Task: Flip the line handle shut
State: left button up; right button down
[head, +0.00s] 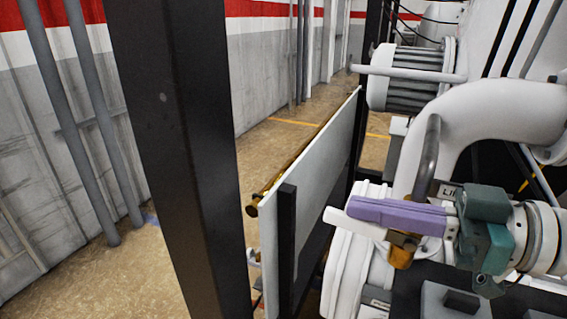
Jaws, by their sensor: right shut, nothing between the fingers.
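The line handle (427,160) is a dark grey lever with a rounded top, standing roughly upright with a slight tilt. Its lower part is hidden behind my right gripper. A brass valve part (402,251) shows just below the gripper. My right gripper (347,213) has a teal body and purple and pale fingers. It comes in from the right and points left, crossing in front of the handle's lower end. Its fingers are shut with nothing between them. I cannot tell whether it touches the handle. My left gripper is not in view.
A partly hidden label (449,191) sits behind the gripper. A thick white pipe (500,110) curves above it, and a white flange (350,262) stands below left. A grey panel (310,170) and black post (180,150) stand left. Floor is clear near the wall.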

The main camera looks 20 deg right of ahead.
dwell(0.3)
jog(key=shift+r+p, duration=0.25)
jog(key=shift+p, duration=0.15)
notch_tip(320, 180, up, 5)
jog(key=p, duration=0.4)
jog(key=shift+f, duration=0.2)
jog(key=shift+s+d+f+b, duration=0.55)
jog(key=shift+s+f+b, duration=0.05)
jog(key=shift+s, duration=0.1)
jog(key=r+v, duration=0.1)
jog(key=v, duration=0.7)
jog(key=shift+r+p, duration=0.3)
